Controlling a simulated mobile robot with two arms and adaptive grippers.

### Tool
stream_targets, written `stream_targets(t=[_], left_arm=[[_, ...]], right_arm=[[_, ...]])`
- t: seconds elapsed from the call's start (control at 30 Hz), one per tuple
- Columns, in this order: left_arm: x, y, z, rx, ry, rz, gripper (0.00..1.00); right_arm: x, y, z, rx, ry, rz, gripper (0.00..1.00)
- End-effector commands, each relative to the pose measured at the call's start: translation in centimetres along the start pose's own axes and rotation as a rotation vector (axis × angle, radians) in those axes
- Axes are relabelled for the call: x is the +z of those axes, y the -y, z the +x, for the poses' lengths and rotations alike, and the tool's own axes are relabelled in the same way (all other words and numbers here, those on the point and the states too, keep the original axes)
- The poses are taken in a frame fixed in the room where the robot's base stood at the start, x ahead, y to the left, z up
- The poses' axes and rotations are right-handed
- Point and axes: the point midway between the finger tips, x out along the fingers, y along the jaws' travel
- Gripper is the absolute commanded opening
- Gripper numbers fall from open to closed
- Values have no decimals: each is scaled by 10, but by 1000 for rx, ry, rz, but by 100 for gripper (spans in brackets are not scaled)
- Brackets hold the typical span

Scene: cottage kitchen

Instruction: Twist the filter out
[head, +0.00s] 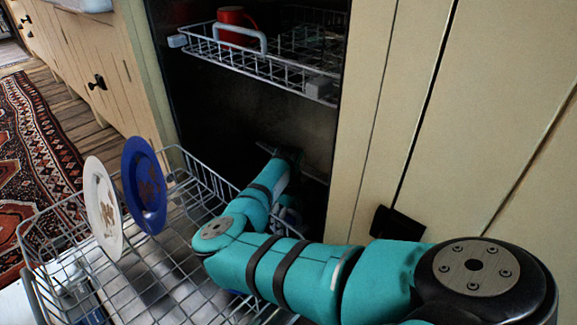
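The filter cannot be seen; my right arm and the lower rack hide much of the dishwasher floor. My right arm comes in from the right, bends over the lower rack (62,237) and reaches into the open dishwasher (215,110). The end of that arm is in the dark lower part of the tub, and its gripper fingers are hidden. A small part shows behind the forearm, too dark to make out. My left gripper is not in view.
A white plate (101,205) and a blue plate (146,188), both with brown stains, stand in the pulled-out lower rack. A red mug (232,22) is in the upper rack (262,66). Cream cabinets flank the dishwasher. A patterned rug (35,150) lies at left.

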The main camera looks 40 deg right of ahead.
Motion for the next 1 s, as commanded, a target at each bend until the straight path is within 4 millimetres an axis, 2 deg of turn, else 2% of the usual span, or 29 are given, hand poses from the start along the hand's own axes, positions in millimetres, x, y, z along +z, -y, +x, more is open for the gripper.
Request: stream_targets(t=[0.03, 0.07, 0.27, 0.37, 0.7, 1.0], left_arm=[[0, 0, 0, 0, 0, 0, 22], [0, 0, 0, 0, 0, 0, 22], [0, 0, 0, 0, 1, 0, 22], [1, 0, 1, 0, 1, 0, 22], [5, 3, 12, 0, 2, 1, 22], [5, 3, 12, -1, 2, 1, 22]], right_arm=[[0, 0, 0, 0, 0, 0, 50], [0, 0, 0, 0, 0, 0, 80], [0, 0, 0, 0, 0, 0, 54], [0, 0, -1, 0, 0, -13, 53], [0, -2, -1, 0, 1, -297, 53], [0, -2, 0, 0, 0, -318, 53]])
